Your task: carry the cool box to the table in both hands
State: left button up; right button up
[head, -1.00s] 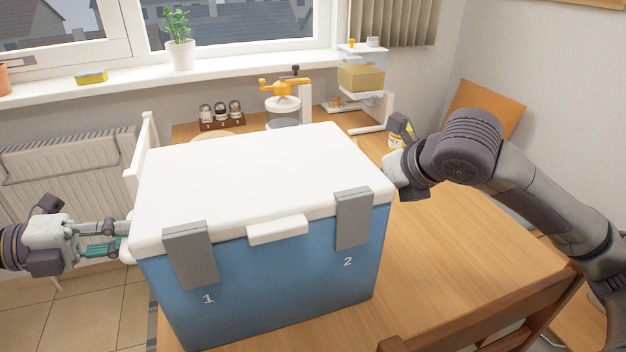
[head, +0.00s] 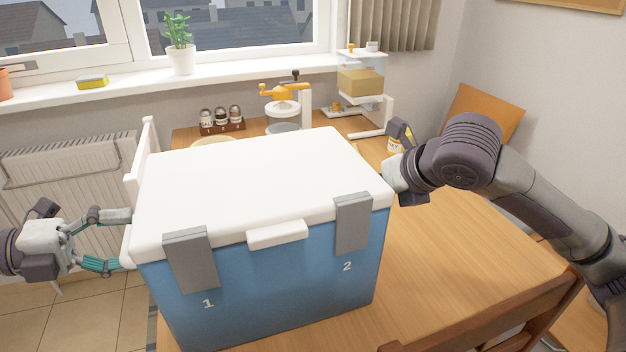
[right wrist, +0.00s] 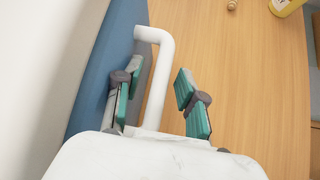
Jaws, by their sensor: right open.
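The cool box (head: 260,290) has a blue body, a white lid and two grey latches marked 1 and 2. It stands upright on the wooden table (head: 470,240), near the table's left end. My left gripper (head: 125,240) is at the box's left side with its fingers spread, one above the other. The handle on that side is mostly hidden. My right gripper (head: 391,178) is at the right side, its fingers largely hidden in the head view. In the right wrist view its open fingers (right wrist: 158,74) stand either side of the white handle (right wrist: 156,90).
Behind the box stand a spice rack (head: 221,120), a juicer-like device (head: 284,105) and a dispenser (head: 362,85). The table's right part is clear.

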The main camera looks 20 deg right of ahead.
pick_arm(q)
jog(key=a+r, duration=0.2)
jog(key=a, duration=0.9)
jog(key=shift+s, duration=0.25)
jog(key=shift+a+r, duration=0.1)
pick_arm(e)
jog(key=o, duration=0.8)
jog(key=shift+s+r, duration=0.1)
jog(key=v, duration=1.1)
jog(key=shift+s+d+r, duration=0.15)
jog(key=shift+s+r, duration=0.05)
jog(key=shift+s, duration=0.1)
